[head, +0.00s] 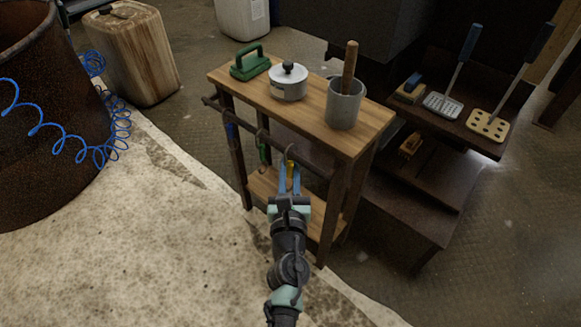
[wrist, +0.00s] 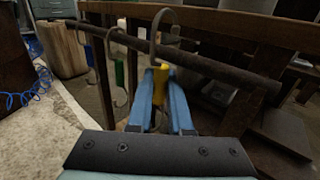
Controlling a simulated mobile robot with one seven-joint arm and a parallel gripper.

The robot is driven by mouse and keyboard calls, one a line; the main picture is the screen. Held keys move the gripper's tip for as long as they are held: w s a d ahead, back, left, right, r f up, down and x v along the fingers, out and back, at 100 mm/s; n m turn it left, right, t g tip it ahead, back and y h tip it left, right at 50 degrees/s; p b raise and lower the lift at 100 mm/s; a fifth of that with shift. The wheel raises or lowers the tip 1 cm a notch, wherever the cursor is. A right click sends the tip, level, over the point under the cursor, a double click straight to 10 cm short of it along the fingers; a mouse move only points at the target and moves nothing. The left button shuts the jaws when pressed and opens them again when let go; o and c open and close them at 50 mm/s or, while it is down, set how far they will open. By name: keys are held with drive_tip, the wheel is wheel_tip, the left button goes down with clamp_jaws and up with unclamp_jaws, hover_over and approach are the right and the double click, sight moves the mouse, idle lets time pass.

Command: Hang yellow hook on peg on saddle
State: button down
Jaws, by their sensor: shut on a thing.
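The yellow hook (head: 290,170) has a yellow grip and a curved metal wire top; it also shows in the wrist view (wrist: 160,85). My gripper (head: 289,184) is shut on its yellow grip, with the blue fingers on either side. The wire top curves up at the dark rail (wrist: 205,66) of the wooden rack; I cannot tell if it still rests on the rail. A green hook (wrist: 119,74) and a blue hook (wrist: 88,52) hang on the rail to the left. I cannot clearly make out a peg or saddle.
The rack's top (head: 310,117) holds a green-handled tool (head: 250,66), a lidded pot (head: 288,83) and a grey canister (head: 344,105). A dark stepped stand (head: 425,185) with brushes and turners is at the right. A rusty barrel (head: 35,150) stands left.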

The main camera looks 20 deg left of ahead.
drive_tip(key=shift+s, duration=0.1)
drive_tip(key=s+a+b, duration=0.1)
drive_tip(key=s+a, duration=0.1)
drive_tip(key=s, duration=0.4)
drive_tip(key=shift+s+a, duration=0.2)
idle(0.3)
